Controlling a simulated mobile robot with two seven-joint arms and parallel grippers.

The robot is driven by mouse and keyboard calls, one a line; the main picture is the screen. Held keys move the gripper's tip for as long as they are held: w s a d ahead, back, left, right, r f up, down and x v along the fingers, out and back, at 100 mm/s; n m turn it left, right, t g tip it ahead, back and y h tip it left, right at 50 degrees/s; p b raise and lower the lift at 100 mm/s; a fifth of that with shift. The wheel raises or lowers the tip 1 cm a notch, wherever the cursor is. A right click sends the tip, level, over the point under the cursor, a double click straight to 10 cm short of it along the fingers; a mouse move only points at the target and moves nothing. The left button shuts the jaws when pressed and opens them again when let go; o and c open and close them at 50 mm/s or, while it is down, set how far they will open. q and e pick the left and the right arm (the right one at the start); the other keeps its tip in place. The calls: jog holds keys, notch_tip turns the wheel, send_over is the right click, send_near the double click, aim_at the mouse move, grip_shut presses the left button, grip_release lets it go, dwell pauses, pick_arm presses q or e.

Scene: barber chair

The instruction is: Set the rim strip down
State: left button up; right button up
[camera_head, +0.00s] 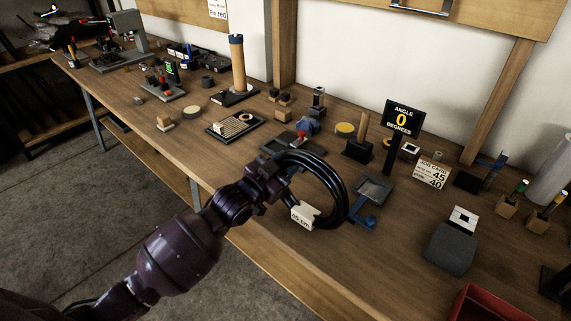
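The rim strip (343,192) is a black coil of several loops with a white tag (303,215) that reads 45 cm. My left gripper (283,172) has its fingers at the coil's upper left side and appears shut on it; the fingertips are partly hidden by the dark loops. The coil stands on edge, tilted, over the front part of the wooden workbench (250,205). I cannot tell whether its lower edge touches the bench. My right gripper is not in view.
A blue-grey stand (372,190) is close to the coil's right. Behind are a black sign (402,119) reading angle 0 degrees and a job card (431,173). A grey block (450,247) and a red bin (488,305) are at right. Bare bench lies below the coil.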

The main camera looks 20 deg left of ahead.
pick_arm(q)
jog(key=o, duration=1.1)
jog(key=p+v, duration=0.1)
jog(key=v, duration=1.1)
jog(key=s+a+f+n+g+y, duration=0.3)
jog(key=s+f+n+g+y, duration=0.3)
jog(key=s+f, duration=1.3)
jog(key=shift+s+f+p, duration=0.3)
jog(key=shift+s, duration=0.3)
